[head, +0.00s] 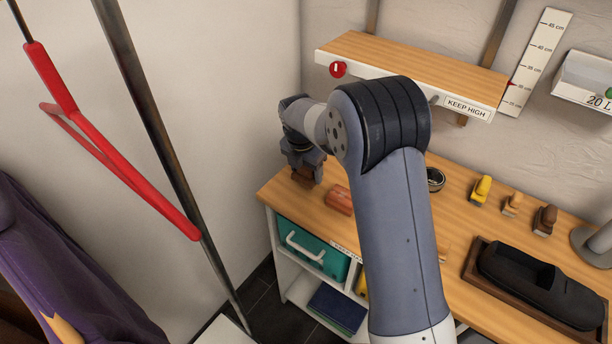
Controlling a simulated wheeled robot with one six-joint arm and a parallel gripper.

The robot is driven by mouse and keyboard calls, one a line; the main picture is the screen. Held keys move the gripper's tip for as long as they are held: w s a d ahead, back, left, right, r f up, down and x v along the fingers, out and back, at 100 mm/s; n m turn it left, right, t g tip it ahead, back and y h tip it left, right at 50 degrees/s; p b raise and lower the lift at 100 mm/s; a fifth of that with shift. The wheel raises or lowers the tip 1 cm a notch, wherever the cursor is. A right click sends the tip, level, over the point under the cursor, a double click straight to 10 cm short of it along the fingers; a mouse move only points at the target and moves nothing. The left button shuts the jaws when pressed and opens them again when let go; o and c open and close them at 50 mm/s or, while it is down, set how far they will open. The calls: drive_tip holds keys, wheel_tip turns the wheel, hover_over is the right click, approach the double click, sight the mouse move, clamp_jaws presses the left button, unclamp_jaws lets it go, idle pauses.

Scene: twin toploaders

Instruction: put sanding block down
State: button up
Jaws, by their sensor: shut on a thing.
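My gripper (304,167) is over the left end of the wooden worktop (272,189), pointing down. It is shut on a small brown block, the sanding block (303,180), which shows just below the fingers. The block is low over the worktop; I cannot tell whether it touches the surface. The fingers hide its upper part. An orange-red block (339,200) lies on the worktop just right of it, apart from it.
A shelf marked KEEP HIGH (420,64) hangs above the worktop. A round dark tin (435,180), several small yellow and brown pieces and a wooden tray (474,262) with a black item stand to the right.

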sight(302, 178)
drive_tip(key=shift+f, duration=1.3)
drive_tip(key=shift+f, duration=0.15)
drive_tip(key=o, duration=0.9)
drive_tip(key=r, duration=0.4)
drive_tip(key=s+r, duration=0.1)
drive_tip(key=r, duration=0.3)
drive_tip(key=a+r, duration=0.1)
drive_tip(key=r, duration=0.3)
drive_tip(key=shift+s+r+b, duration=0.15)
drive_tip(key=shift+s+b, duration=0.1)
drive_tip(key=shift+b, duration=0.05)
